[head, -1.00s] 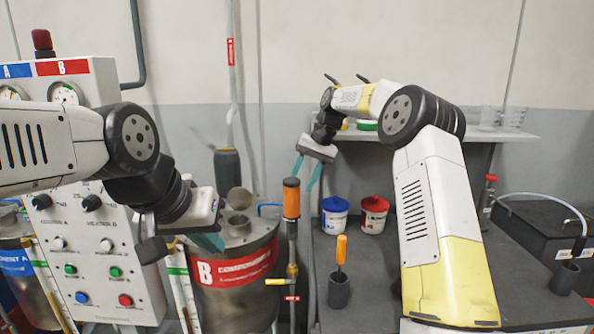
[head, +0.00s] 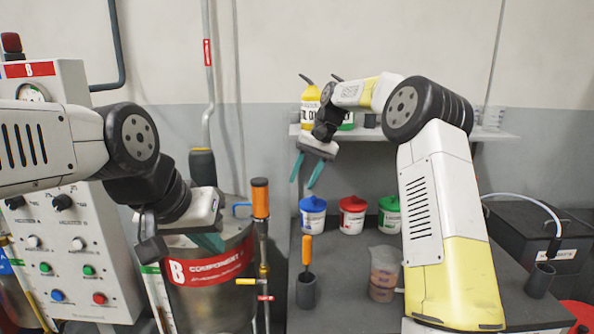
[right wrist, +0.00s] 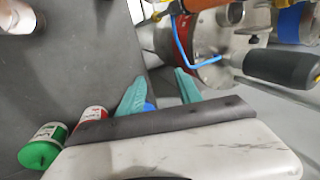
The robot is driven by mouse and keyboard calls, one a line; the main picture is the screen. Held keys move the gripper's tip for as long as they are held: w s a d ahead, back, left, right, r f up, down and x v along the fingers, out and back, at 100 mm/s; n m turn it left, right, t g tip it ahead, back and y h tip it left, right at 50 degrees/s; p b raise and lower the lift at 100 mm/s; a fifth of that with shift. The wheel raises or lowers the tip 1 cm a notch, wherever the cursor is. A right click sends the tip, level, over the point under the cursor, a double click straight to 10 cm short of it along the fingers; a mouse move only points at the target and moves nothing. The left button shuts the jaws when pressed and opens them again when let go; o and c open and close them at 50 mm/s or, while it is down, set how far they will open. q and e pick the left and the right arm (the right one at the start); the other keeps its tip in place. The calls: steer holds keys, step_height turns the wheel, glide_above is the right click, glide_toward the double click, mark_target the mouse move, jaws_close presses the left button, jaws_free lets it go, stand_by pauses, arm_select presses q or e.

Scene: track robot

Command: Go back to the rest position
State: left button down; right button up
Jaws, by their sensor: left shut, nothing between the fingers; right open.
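My left gripper (head: 208,241) is at the left of the head view, in front of the component B drum (head: 205,290). Its teal fingertips are together and hold nothing. My right gripper (head: 307,172) hangs above the dark worktop in the head view, below the shelf. Its teal fingers are apart with nothing between them. They also show in the right wrist view (right wrist: 160,95), with the floor and the drum area beyond.
The dark worktop (head: 345,312) holds blue (head: 313,215), red (head: 352,215) and green (head: 389,213) lidded tubs, a beaker (head: 383,273) and a cup with an orange-handled tool (head: 306,290). A control cabinet (head: 75,250) stands left; a shelf (head: 505,136) is behind.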

steer(key=s+d+r+t+h, duration=0.1)
steer(key=s+d+r+t, duration=0.15)
steer(key=s+r, duration=0.45)
steer(key=s+d+r+t+h, duration=0.15)
steer(key=s+d, duration=0.25)
steer(key=s, duration=0.6)
steer(key=s+d+f+t, duration=0.1)
steer(key=s+d+f, duration=0.1)
steer(key=s, duration=0.7)
steer(key=s+d+f+t, duration=0.1)
steer(key=s+d+f, duration=0.2)
steer(key=s, duration=0.7)
steer(key=shift+s+d+f+n, duration=0.2)
steer(key=shift+d+f+n, duration=0.05)
steer(key=shift+d+n, duration=0.1)
